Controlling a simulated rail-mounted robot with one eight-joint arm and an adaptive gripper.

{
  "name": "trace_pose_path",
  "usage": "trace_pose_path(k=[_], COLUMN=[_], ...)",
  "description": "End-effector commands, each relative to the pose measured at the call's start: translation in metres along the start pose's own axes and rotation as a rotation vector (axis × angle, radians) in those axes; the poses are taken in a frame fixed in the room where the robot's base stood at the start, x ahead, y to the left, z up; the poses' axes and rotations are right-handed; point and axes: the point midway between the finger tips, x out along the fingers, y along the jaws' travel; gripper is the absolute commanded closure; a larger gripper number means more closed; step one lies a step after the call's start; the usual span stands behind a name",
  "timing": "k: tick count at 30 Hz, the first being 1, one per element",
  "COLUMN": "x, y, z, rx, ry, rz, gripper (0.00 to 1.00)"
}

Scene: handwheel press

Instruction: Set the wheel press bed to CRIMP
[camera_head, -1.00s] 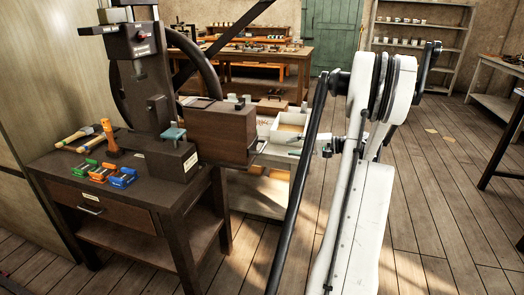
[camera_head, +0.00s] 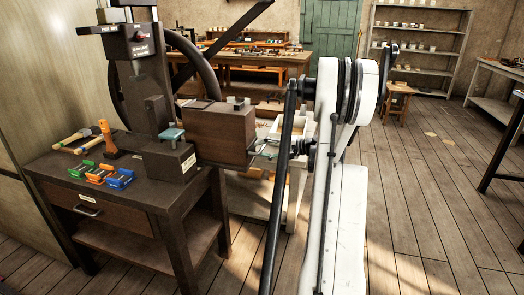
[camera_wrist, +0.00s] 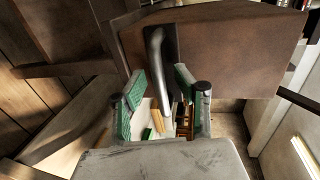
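The wheel press (camera_head: 140,70) is a dark column on a wooden stand, with a large black handwheel (camera_head: 208,62) behind it. A small teal block (camera_head: 172,134) sits on its lower dark base, which bears a pale label (camera_head: 188,163) too small to read. A brown box-like part (camera_head: 220,133) juts from its right side. In the wrist view, a grey bar handle (camera_wrist: 155,48) stands out from the brown part (camera_wrist: 220,55). My gripper (camera_wrist: 162,82) is open, its green-padded fingers on either side of the handle, with visible gaps.
Blue (camera_head: 120,178), orange and green small items lie on the stand's top, with an orange-handled tool (camera_head: 106,140) and a mallet. A pale tray (camera_head: 290,130) stands behind the box. A stool (camera_head: 396,103) and shelves are farther back.

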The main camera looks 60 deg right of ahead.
Motion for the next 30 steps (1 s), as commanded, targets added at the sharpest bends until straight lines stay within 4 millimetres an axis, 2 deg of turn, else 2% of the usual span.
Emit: trace_pose_path(k=[4, 11, 30], x=[-0.0002, -0.0004, -0.0022], y=[-0.0001, 0.0, 0.0004], z=[-0.0001, -0.0001, -0.0052], rx=[0.0, 0.0, 0.003], ry=[0.0, 0.0, 0.015], rz=[0.0, 0.0, 0.0], gripper=[0.7, 1.0, 1.0])
